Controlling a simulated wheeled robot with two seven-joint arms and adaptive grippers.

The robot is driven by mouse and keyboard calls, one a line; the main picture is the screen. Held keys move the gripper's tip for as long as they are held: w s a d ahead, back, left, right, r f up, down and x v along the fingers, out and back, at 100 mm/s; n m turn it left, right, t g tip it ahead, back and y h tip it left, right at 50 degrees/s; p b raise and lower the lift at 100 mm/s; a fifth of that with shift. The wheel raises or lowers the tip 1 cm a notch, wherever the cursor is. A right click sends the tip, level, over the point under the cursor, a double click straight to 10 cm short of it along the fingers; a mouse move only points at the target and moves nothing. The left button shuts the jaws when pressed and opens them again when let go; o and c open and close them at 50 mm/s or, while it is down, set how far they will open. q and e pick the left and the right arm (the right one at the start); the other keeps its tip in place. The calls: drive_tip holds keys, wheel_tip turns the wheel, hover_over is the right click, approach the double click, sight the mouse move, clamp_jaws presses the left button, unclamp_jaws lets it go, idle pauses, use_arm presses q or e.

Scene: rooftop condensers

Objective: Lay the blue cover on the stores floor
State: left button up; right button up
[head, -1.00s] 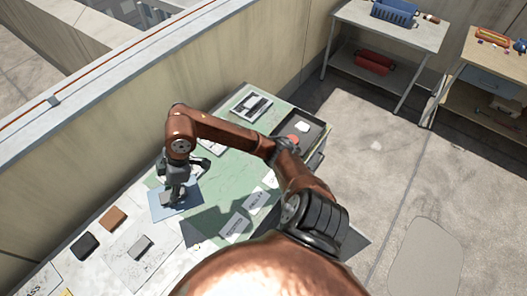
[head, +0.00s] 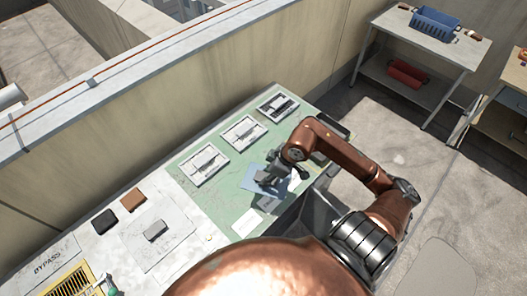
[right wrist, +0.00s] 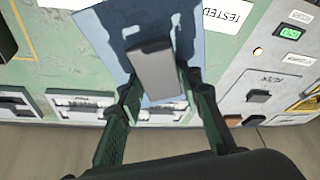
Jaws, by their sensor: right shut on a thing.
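The blue cover (head: 254,197) is a flat blue plate with a grey block-shaped handle on top. My right gripper (head: 271,182) is shut on that handle and holds the cover over the right part of the bench's green area. In the right wrist view the cover (right wrist: 112,50) lies beyond the fingers, and the grey handle sits between the fingertips (right wrist: 158,80). I cannot tell whether the cover touches the bench. My left gripper is not in view. No place marked as the stores floor can be made out.
Several framed units with grey handles, one of them a white-framed unit (head: 205,164), line the bench's back edge. A brown block (head: 133,199) and a black block (head: 104,221) lie at left.

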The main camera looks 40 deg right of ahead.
drive_tip(key=shift+s+d+f+m, duration=0.25)
drive_tip(key=shift+s+d+m, duration=0.05)
drive_tip(key=shift+s+d, duration=0.65)
drive_tip(key=shift+d+f, duration=0.1)
drive_tip(key=shift+d, duration=0.1)
drive_tip(key=w+d+f, duration=0.1)
drive_tip(key=w+f, duration=0.2)
drive_tip(key=w, duration=0.1)
drive_tip(key=w+d+f+b, duration=0.1)
drive_tip(key=w+f, duration=0.2)
drive_tip(key=w, duration=0.1)
drive_tip(key=w+f+b, duration=0.1)
drive_tip(key=w+f, duration=0.2)
drive_tip(key=w, duration=0.2)
drive_tip(key=shift+d+f, duration=0.15)
drive_tip(key=shift+d, duration=0.25)
drive_tip(key=f, duration=0.2)
drive_tip(key=f+b, duration=0.1)
drive_tip(key=shift+w+f, duration=0.15)
drive_tip(key=shift+w, duration=0.1)
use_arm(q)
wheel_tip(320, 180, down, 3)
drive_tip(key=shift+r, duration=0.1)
use_arm(e)
drive_tip(key=shift+f, duration=0.2)
drive_tip(key=shift+f, duration=0.15)
drive_tip(key=o, duration=1.3)
drive_tip(key=shift+c, duration=0.2)
